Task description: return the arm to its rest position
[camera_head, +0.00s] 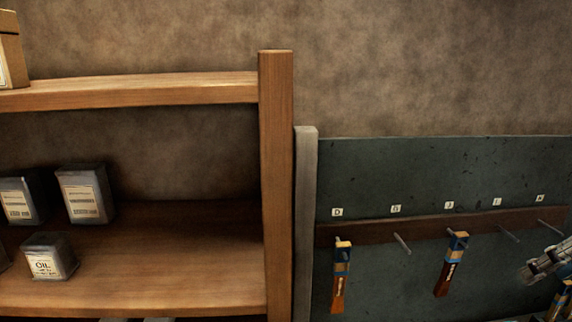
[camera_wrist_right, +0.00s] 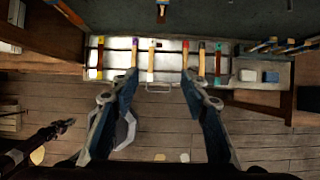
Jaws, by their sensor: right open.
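My right gripper (camera_head: 545,264) shows at the right edge of the head view, partly cut off, in front of the green board. In the right wrist view the two fingers of this gripper (camera_wrist_right: 160,88) stand wide apart with nothing between their tips. Beyond the tips lies a pale tray (camera_wrist_right: 222,62) with several colour-ended sticks, lower than the gripper. A dark arm-like shape (camera_wrist_right: 62,127), perhaps my left gripper, shows small at the left of the wrist view. Its jaws are too small to read.
A wooden shelf (camera_head: 180,92) with tins (camera_head: 86,194) fills the left of the head view. A green board (camera_head: 400,165) has a peg rail (camera_head: 370,232) with labels and hanging brown-and-blue tools (camera_head: 341,275). Plank floor (camera_wrist_right: 165,125) shows below the bench.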

